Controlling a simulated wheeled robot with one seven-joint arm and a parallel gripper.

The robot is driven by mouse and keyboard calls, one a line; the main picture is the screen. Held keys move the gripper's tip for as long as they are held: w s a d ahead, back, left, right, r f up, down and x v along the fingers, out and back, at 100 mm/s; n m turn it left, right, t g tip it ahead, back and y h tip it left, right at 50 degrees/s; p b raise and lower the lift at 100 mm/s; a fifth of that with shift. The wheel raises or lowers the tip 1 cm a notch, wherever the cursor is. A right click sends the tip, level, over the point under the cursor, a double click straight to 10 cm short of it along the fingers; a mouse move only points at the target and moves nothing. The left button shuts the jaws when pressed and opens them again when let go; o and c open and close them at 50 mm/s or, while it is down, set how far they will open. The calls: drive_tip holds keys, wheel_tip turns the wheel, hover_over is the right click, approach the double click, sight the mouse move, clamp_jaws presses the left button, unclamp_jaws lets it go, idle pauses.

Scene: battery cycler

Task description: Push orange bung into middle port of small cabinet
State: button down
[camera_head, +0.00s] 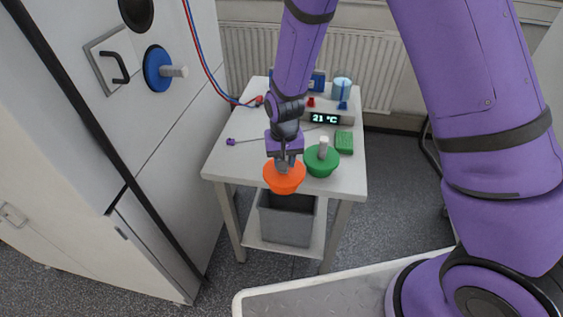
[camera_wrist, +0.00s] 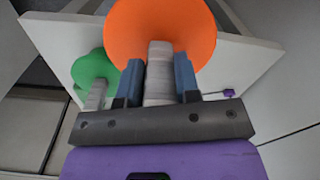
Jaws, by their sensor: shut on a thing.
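The orange bung (camera_head: 284,178) is in my gripper (camera_head: 285,163), above the front edge of the white table in the head view. In the wrist view the orange bung (camera_wrist: 160,28) is at the top, and its grey handle is between the two fingers of my gripper (camera_wrist: 158,82), which are shut on it. The small cabinet (camera_head: 110,110) stands at the left. One port in it is a dark round opening (camera_head: 136,12) at the top, and a blue bung (camera_head: 158,70) with a grey handle sits below it. Whether this is the task's cabinet is uncertain, and no middle port shows clearly.
A green bung (camera_head: 321,161) stands on the white table (camera_head: 230,165) right of the orange one. Behind are a green block (camera_head: 344,142), a temperature display (camera_head: 325,118) and a blue-white roll (camera_head: 342,88). Red and blue cables (camera_head: 204,60) hang beside the cabinet. A grey bin (camera_head: 287,220) sits below.

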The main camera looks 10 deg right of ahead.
drive_tip(key=shift+s+d+r, duration=0.1)
drive_tip(key=shift+s+r, duration=0.15)
drive_tip(key=shift+r, duration=2.3)
